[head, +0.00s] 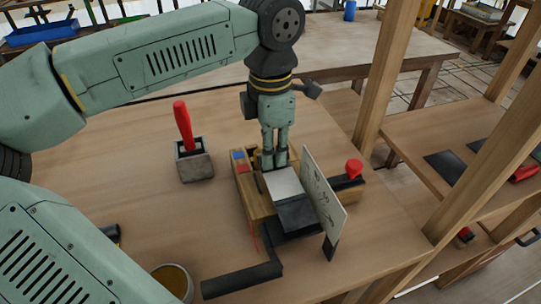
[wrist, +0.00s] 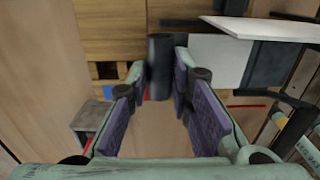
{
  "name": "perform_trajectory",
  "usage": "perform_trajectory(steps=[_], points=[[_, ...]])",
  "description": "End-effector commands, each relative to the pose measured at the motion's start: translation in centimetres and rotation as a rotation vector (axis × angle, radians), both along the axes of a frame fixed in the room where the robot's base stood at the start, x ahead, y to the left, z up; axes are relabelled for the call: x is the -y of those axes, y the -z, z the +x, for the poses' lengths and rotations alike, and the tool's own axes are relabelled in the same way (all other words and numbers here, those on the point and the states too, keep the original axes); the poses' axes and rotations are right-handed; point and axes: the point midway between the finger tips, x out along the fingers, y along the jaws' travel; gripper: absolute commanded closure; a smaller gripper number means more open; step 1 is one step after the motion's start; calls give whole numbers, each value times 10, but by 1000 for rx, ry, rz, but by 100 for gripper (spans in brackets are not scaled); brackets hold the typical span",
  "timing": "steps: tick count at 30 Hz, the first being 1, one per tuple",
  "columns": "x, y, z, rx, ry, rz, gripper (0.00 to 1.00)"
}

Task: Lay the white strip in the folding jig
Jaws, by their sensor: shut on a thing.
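The folding jig (head: 255,206) is a wooden block with dark metal plates, on the bench in the middle of the head view. The white strip (head: 283,182) lies flat on the jig, against a dark plate (head: 297,214); it also shows in the wrist view (wrist: 214,58). My gripper (head: 275,163) points down at the jig's far end, beside the strip. In the wrist view its purple-padded fingers are shut on a dark bar (wrist: 160,60), just left of the strip. The fingers hide part of the bar, and I cannot tell whether it belongs to the jig.
A white panel with drawings (head: 324,198) stands upright along the jig's right side. A black handle (head: 240,281) reaches out in front. A red-handled tool stands in a grey block (head: 194,160) at left. A red knob (head: 353,168) is at right.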

Motion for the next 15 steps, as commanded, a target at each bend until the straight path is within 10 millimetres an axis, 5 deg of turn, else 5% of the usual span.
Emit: perform_trajectory(steps=[3, 8, 9, 15], points=[[-2, 23, -5, -22, 2, 6, 100], [-2, 26, -4, -21, 1, 4, 100], [-2, 26, -4, -20, 1, 4, 80], [-2, 24, -3, -17, 0, 5, 67]])
